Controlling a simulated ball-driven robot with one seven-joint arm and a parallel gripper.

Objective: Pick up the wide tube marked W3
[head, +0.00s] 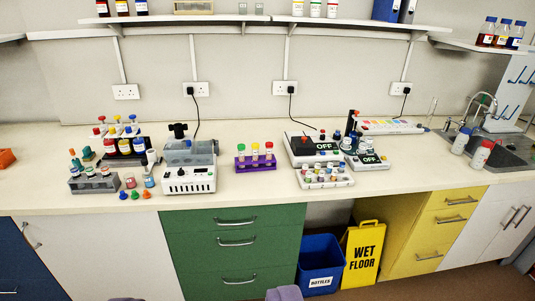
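No W3 mark can be read at this distance. A purple rack (255,163) stands mid-bench and holds three upright tubes, with a green-capped tube (241,154), an orange-capped tube (255,154) and a red-capped tube (269,152). A grey rack (94,182) at the left front of the bench also holds several small tubes. I cannot tell which tube is W3. My gripper is not in view.
Below are a blue bin (320,262) and yellow wet-floor sign (362,252). A purple-grey shape (285,293) shows at the bottom edge.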

